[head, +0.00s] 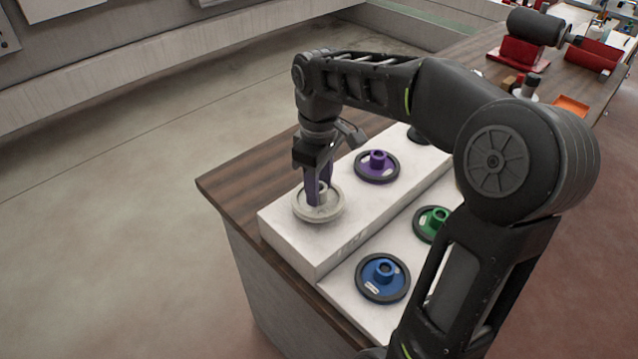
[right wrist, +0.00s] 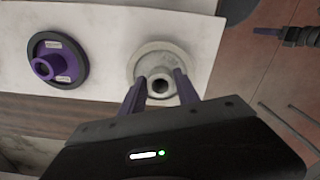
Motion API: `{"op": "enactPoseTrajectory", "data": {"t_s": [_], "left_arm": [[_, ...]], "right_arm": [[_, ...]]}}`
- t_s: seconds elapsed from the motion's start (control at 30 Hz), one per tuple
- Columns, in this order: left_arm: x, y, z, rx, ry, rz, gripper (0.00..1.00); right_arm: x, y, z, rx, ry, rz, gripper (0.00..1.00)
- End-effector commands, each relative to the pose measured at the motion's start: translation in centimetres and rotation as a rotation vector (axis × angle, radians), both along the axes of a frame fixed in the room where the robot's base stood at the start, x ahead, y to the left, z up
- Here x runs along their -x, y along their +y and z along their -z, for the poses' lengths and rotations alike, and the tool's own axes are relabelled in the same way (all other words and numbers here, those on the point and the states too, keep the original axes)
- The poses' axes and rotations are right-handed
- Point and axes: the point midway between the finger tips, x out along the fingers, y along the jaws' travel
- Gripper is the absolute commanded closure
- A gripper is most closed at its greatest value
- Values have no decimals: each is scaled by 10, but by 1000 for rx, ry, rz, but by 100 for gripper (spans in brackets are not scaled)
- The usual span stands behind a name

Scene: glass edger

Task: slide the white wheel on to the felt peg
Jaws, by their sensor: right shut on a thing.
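The white wheel (head: 330,213) is at the near left end of the upper step of a white two-step stand (head: 290,239). In the right wrist view the white wheel (right wrist: 147,57) shows its round flange and a hub with a dark hole. My right gripper (head: 319,196) points down and its purple fingers are shut on the hub; the fingers also show in the wrist view (right wrist: 160,88). I cannot tell whether the wheel touches the step. No bare peg shows, and anything under the wheel is hidden. My left gripper (right wrist: 268,31) seems to show small at the wrist view's right edge.
A purple wheel (head: 377,167) sits beside the white one on the upper step. Blue (head: 383,278) and green (head: 432,224) wheels sit on the lower step. A dark wheel (head: 417,136) is partly behind my right arm. Red equipment (head: 519,54) stands farther along the wooden bench (head: 236,183).

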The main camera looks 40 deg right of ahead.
Motion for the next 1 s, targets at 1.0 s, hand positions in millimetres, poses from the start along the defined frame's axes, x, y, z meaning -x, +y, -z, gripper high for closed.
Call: {"op": "enactPoseTrajectory", "data": {"t_s": [1.0], "left_arm": [[0, 0, 17, 0, 0, 0, 36]], "right_arm": [[0, 0, 23, 1, -1, 0, 60]]}}
